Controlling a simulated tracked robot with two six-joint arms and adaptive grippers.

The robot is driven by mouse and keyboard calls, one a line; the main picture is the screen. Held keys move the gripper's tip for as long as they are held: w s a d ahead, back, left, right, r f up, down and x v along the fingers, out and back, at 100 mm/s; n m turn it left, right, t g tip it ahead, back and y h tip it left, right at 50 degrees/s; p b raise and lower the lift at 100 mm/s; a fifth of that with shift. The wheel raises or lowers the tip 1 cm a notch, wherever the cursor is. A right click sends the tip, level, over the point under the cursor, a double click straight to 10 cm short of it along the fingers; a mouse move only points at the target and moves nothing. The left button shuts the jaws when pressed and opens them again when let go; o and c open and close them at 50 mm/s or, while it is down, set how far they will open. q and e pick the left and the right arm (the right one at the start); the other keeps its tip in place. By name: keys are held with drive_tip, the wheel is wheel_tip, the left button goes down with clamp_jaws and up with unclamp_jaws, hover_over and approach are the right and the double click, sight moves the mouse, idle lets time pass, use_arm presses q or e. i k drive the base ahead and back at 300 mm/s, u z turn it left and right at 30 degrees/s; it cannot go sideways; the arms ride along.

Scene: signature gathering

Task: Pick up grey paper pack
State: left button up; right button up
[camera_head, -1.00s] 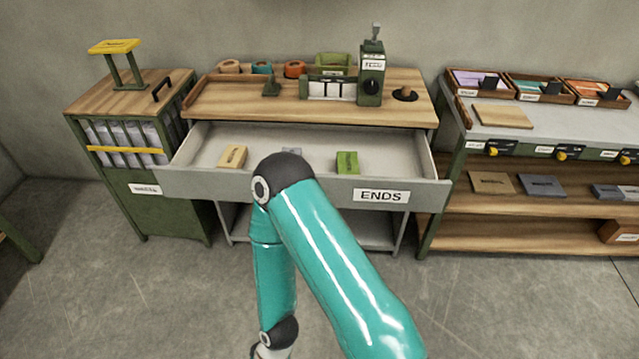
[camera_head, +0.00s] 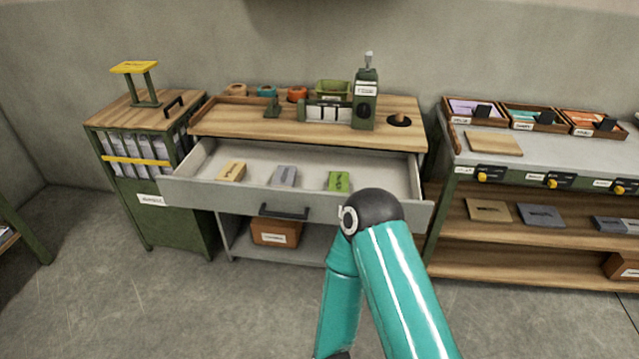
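A grey paper pack (camera_head: 284,176) lies in the open drawer (camera_head: 385,208), between a tan pack (camera_head: 231,171) on its left and a green pack (camera_head: 339,181) on its right. Another dark grey pack (camera_head: 541,215) lies on the wooden shelf at the right. My teal arm rises in front of the drawer's right part. Neither of my grippers shows in the picture.
A bench top (camera_head: 240,125) with tape rolls and a green press (camera_head: 364,100) stands above the drawer. A green cabinet (camera_head: 170,215) is at left. A shelf unit (camera_head: 480,240) with trays is at right. The floor in front is open.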

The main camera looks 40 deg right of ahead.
sight(286, 177)
drive_tip(key=z, duration=0.45)
drive_tip(key=i, duration=1)
